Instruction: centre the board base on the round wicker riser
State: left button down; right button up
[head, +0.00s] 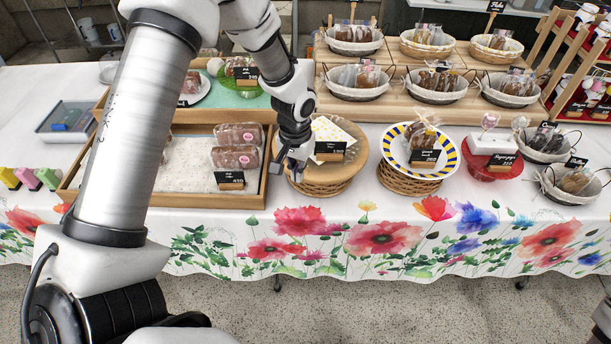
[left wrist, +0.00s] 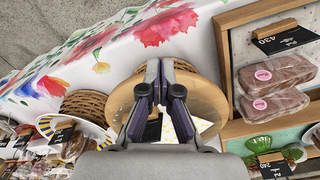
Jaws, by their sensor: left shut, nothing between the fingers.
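The round wooden board base (head: 348,172) lies on the round wicker riser (head: 322,189) near the table's front edge. In the head view the board overhangs the riser more on the right than on the left. A dotted napkin (head: 336,128) and a black price card on a wooden block (head: 330,147) are on the board. In the left wrist view the board (left wrist: 208,98) is behind the fingers, and the riser (left wrist: 184,65) shows at its upper edge. My left gripper (head: 290,172) is shut and empty at the board's left edge; contact is unclear. It also shows in the left wrist view (left wrist: 160,64). My right gripper is out of view.
A wooden tray (head: 266,185) with wrapped loaves stands close left of the riser. To the right is another wicker riser (head: 405,184) bearing a blue-and-yellow plate (head: 387,151). Wooden shelves with baskets (head: 356,92) stand behind. The flowered cloth's front edge is close.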

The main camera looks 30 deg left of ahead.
pick_arm(q)
jog(key=w+f+p, duration=0.3)
jog(key=w+f, duration=0.1)
jog(key=f, duration=0.5)
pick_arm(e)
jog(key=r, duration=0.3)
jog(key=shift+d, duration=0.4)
pick_arm(q)
jog(key=shift+w, duration=0.15)
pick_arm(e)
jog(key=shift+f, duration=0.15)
